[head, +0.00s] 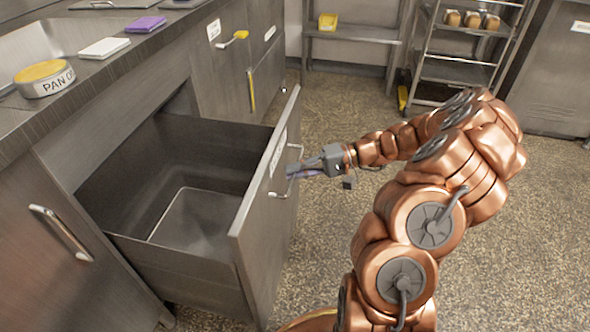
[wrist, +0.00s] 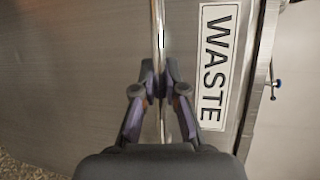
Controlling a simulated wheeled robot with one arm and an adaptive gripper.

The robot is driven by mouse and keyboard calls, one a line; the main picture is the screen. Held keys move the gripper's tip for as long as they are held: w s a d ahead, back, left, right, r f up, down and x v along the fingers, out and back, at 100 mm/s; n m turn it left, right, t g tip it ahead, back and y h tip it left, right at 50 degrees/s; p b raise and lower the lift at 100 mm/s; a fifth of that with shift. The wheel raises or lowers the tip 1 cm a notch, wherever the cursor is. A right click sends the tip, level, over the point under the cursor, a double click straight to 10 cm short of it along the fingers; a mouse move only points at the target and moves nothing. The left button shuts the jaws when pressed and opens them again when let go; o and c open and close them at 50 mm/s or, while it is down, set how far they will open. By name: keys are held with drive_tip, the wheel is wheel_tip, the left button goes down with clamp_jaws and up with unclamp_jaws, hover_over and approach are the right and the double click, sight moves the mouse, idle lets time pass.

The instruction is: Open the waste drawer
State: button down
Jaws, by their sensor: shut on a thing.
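The waste drawer (head: 262,222) is pulled well out from the counter in the head view, and its empty-looking grey inside shows. Its front carries a white label reading WASTE (wrist: 214,67) in the wrist view. The metal bar handle (wrist: 159,40) runs up the picture between my fingers. My gripper (wrist: 160,88) is shut on this handle, one finger on each side. In the head view my gripper (head: 299,170) is at the drawer's front, near its upper edge, with the arm reaching in from the right.
A sink counter (head: 110,75) holds a round PAN tub (head: 44,79), a white block (head: 104,48) and a purple block (head: 145,24). A closed cabinet with a handle (head: 62,232) is at the left. A bread rack (head: 455,72) stands behind. The speckled floor at right is clear.

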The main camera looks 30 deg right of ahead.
drive_tip(key=c, duration=1.2)
unclamp_jaws()
drive_tip(key=v, duration=1.2)
drive_tip(key=s+a+r+n+g+h+p, duration=0.2)
drive_tip(key=s+a+r+g+h+p, duration=0.15)
drive_tip(key=a+r+p, duration=0.6)
drive_tip(key=s+a+r+n+g+h+p, duration=0.2)
drive_tip(key=s+a+r+g+p, duration=0.3)
drive_tip(key=a+r, duration=0.7)
drive_tip(key=s+a+r+n+h+p, duration=0.1)
drive_tip(key=s+a+r+h+p, duration=0.3)
drive_tip(key=s+r+p, duration=0.4)
drive_tip(key=s+d+r+t+h+p, duration=0.2)
drive_tip(key=s+d+r+h+p, duration=0.2)
drive_tip(key=s+p, duration=0.4)
drive_tip(key=r+h+p, duration=0.1)
drive_tip(key=p, duration=0.1)
drive_tip(key=shift+s+d+r+m+h+p, duration=0.3)
drive_tip(key=shift+r+h+p, duration=0.05)
